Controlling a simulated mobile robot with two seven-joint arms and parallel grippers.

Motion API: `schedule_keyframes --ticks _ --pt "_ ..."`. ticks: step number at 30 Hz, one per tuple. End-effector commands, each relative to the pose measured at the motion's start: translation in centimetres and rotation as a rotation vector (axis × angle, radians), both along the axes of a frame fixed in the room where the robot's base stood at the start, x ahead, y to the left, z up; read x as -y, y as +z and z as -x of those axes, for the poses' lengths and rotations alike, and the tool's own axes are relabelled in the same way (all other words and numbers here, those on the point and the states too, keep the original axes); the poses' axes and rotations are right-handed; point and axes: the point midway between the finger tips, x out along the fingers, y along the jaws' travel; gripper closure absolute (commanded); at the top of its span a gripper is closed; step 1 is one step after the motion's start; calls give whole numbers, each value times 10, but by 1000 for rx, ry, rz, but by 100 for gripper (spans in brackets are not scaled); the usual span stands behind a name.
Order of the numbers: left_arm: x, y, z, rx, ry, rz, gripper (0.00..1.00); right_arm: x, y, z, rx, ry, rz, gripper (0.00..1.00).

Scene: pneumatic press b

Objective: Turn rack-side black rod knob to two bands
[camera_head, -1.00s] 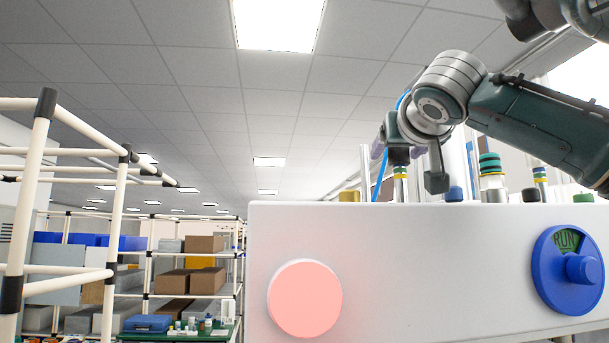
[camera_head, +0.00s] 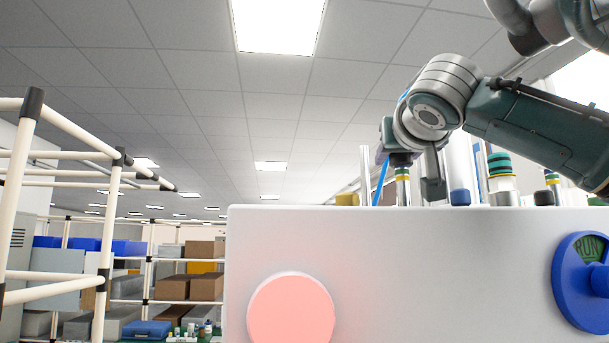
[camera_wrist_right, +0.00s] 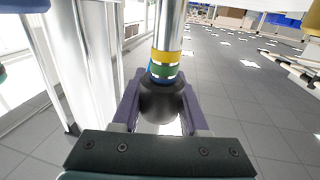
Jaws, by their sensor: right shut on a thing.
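The black knob (camera_wrist_right: 160,100) sits at the end of a silver rod (camera_wrist_right: 170,25) with yellow, green and blue bands next to it. In the right wrist view my right gripper (camera_wrist_right: 158,105) has its purple fingers on both sides of this knob and is shut on it. In the head view the right gripper (camera_head: 399,153) is above the white machine housing, at the leftmost banded rod. Yellow and green bands (camera_head: 402,174) show just below it there. The fingers and wrist partly hide the knob. My left gripper is not in view.
The white housing (camera_head: 400,260) fills the lower right, with a pink round button (camera_head: 292,312) and a blue RUN dial (camera_head: 590,282). Other banded rods (camera_head: 501,178) stand to the right of the gripper. A white pipe rack (camera_head: 108,225) stands at left.

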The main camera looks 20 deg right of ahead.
Motion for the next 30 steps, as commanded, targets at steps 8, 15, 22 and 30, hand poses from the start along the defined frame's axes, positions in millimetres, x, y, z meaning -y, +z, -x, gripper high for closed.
schedule_keyframes --ticks 8,15,22,30 --pt "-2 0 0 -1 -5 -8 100 0 0 0 -1 -1 0 100" --pt "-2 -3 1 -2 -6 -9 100 0 -2 0 -1 -7 0 100" --pt "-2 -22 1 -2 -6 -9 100 1 -7 0 -2 -73 -5 100" --pt "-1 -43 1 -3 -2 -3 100 5 -5 3 -5 -269 -3 100"
